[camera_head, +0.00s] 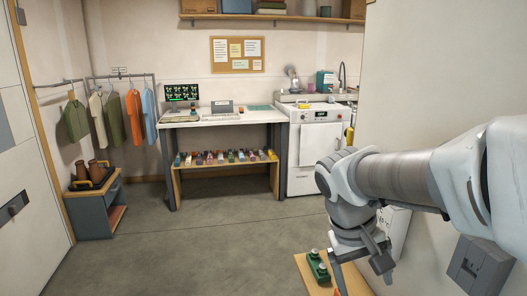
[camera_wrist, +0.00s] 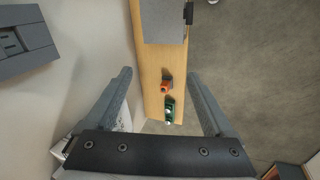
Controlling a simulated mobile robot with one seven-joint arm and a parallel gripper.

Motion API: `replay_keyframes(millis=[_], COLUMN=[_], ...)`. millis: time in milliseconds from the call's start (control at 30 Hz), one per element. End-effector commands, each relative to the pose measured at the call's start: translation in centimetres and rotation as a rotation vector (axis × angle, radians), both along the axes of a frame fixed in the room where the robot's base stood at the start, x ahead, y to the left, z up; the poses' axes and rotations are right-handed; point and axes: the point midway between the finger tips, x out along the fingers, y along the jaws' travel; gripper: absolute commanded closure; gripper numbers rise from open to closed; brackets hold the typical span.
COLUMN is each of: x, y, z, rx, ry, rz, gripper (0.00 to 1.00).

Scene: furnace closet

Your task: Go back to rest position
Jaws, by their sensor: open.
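My gripper (camera_wrist: 158,100) shows in the wrist view with its two fingers spread wide and nothing between them. In the head view my gripper (camera_head: 362,262) hangs at the end of my arm at the lower right, above a wooden surface (camera_head: 318,281). A dark green object (camera_head: 318,266) stands on that surface, left of my gripper. In the wrist view a green object (camera_wrist: 169,108) and an orange object (camera_wrist: 166,85) lie on the wooden surface (camera_wrist: 152,62), seen beyond the fingers and apart from them.
A wall with a grey box (camera_head: 479,265) is close to my arm on the right. A desk (camera_head: 225,117) with a shelf of small items, a white appliance (camera_head: 316,150) and a small bench (camera_head: 94,205) stand farther off. The floor (camera_head: 200,245) between is clear.

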Motion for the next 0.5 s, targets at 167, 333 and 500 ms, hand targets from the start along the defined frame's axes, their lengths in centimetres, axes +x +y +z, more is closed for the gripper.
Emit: replay_keyframes(millis=[167,333,500], x=[-3.3,-6.0,-8.1], y=[0.8,1.9,2.9], z=[2.5,4.3,5.6], rx=[0.142,0.237,0.295], ry=[-0.107,-0.223,-0.336], rz=[0.004,0.014,0.021], gripper=[0.12,0.12,0.12])
